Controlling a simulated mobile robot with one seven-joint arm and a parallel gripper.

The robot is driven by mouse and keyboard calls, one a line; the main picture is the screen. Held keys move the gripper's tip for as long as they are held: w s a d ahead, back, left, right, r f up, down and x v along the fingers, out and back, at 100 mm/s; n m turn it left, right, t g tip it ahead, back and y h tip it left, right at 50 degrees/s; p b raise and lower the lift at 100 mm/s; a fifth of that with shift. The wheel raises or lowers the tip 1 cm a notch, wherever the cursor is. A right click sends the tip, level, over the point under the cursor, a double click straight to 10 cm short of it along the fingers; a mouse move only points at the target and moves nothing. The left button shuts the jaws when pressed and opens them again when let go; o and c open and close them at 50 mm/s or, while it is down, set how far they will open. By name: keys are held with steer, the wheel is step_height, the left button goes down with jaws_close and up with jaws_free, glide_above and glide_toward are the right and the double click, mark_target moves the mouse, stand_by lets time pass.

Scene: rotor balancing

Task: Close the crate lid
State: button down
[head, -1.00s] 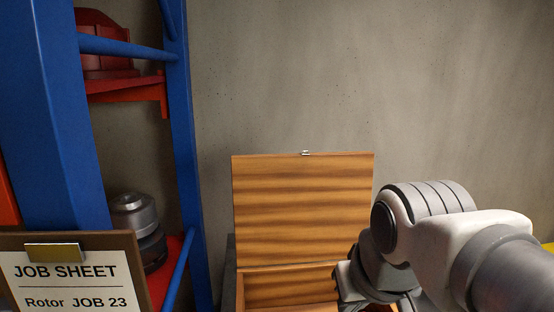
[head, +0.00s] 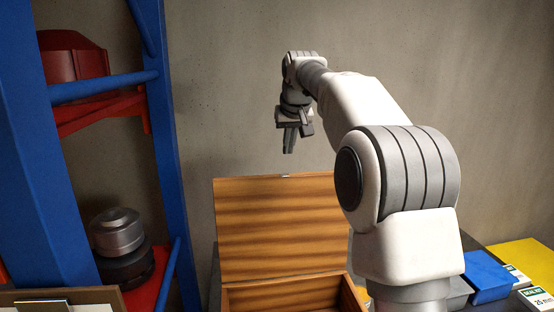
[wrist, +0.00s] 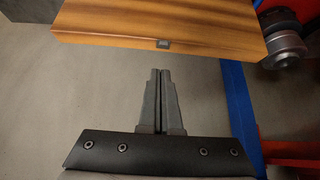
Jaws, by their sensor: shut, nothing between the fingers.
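The wooden crate (head: 288,298) stands at the bottom middle of the head view, and only its upper part shows. Its striped wooden lid (head: 275,228) stands up, open, at the back of the crate. A small metal catch sits on the lid's top edge. My gripper (head: 289,150) is above the lid's top edge in the head view, pointing down, shut and empty. In the wrist view the shut fingers (wrist: 158,72) point toward the lid (wrist: 160,22), with the metal catch (wrist: 163,43) just beyond the tips. They look apart from the lid.
A blue rack (head: 165,130) with red shelves stands at the left, holding a metal rotor (head: 117,231) and a red part (head: 73,58). A job sheet board (head: 70,302) is at bottom left. Blue bin (head: 487,275) and small boxes (head: 537,299) lie right. A wall is behind.

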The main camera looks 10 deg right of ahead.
steer(key=w, duration=0.3)
steer(key=w+d, duration=0.1)
steer(key=w, duration=0.1)
steer(key=shift+f+p, duration=0.35)
steer(key=shift+p, duration=0.05)
steer(key=p+x, duration=0.2)
steer(key=x, duration=0.8)
steer(key=s, duration=0.1)
steer(key=s+b, duration=0.1)
steer(key=s, duration=0.2)
steer(key=shift+a+r, duration=0.15)
steer(key=shift+r, duration=0.2)
steer(key=shift+s+b, duration=0.15)
steer(key=shift+b, duration=0.25)
